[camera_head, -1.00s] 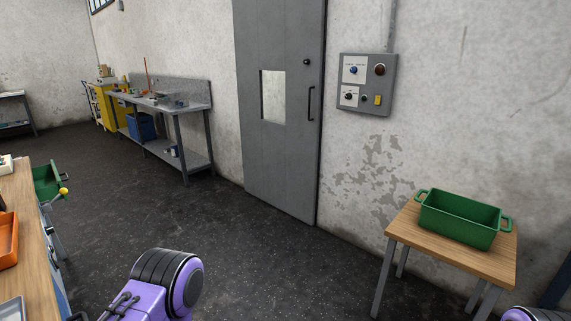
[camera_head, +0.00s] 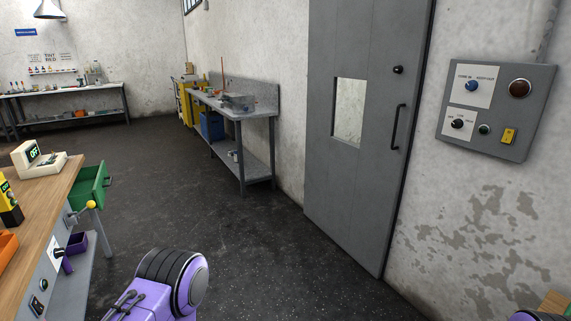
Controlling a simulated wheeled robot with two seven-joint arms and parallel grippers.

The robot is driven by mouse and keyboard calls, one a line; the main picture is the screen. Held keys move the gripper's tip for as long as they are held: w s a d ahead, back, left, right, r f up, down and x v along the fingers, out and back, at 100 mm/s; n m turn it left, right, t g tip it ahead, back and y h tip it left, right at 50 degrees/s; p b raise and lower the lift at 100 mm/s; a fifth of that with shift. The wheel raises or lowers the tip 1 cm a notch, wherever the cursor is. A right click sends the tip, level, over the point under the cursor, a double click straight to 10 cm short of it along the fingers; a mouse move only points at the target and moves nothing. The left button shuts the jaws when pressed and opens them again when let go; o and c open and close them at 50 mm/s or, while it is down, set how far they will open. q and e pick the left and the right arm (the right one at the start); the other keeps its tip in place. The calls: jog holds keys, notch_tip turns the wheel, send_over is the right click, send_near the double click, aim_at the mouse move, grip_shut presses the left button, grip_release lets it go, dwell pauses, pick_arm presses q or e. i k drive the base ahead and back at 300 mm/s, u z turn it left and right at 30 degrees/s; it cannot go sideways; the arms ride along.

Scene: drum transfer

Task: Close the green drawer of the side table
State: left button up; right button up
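The green drawer (camera_head: 91,186) is at the left. It juts out, open, from the far end of the wood-topped side table (camera_head: 48,212). A dark handle (camera_head: 107,181) is on its front. My two purple arm links show at the bottom edge, at the centre-left and the right corner, well apart from the drawer.
A metal workbench (camera_head: 245,112) stands along the wall near a grey door (camera_head: 362,120). Dark floor (camera_head: 195,205) between is clear.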

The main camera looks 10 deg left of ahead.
aim_at(91, 183)
jog(key=u, duration=0.7)
jog(key=i, duration=1.1)
jog(key=u, duration=1)
jog(key=i, duration=0.85)
jog(key=z, duration=0.4)
jog(key=i, duration=0.9)
jog(key=u, duration=0.2)
